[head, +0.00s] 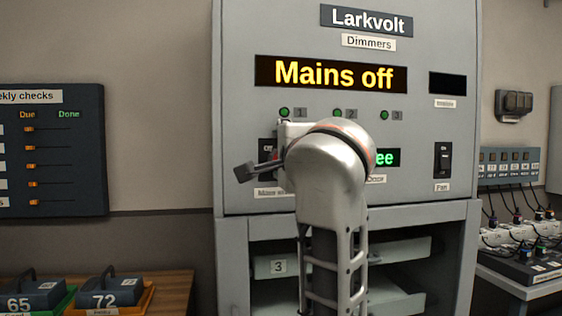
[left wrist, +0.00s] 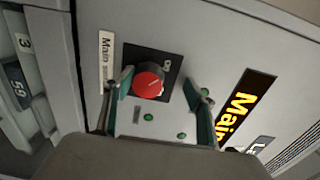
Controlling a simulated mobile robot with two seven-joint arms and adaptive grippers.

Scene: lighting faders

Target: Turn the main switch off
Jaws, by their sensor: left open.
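The main switch is a red round knob (left wrist: 148,83) on a dark plate in the left wrist view, beside a label starting "Main". In the head view its dark plate (head: 267,147) shows at the left of the grey cabinet, mostly hidden by my arm, with a little red visible. The cabinet's display (head: 331,74) reads "Mains off". My left gripper (head: 264,166) is at the knob. In the left wrist view its fingers (left wrist: 159,80) are open, one on each side of the knob, with the knob nearer the left finger. Contact cannot be told. My right gripper is not in view.
Several green lamps (head: 284,112) sit above the switches. A fan switch (head: 443,160) is at the cabinet's right. Drawers (head: 278,266) lie below. A checks board (head: 50,150) hangs left, above a wooden table (head: 176,288) with numbered units. Plugs and cables (head: 520,215) are at right.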

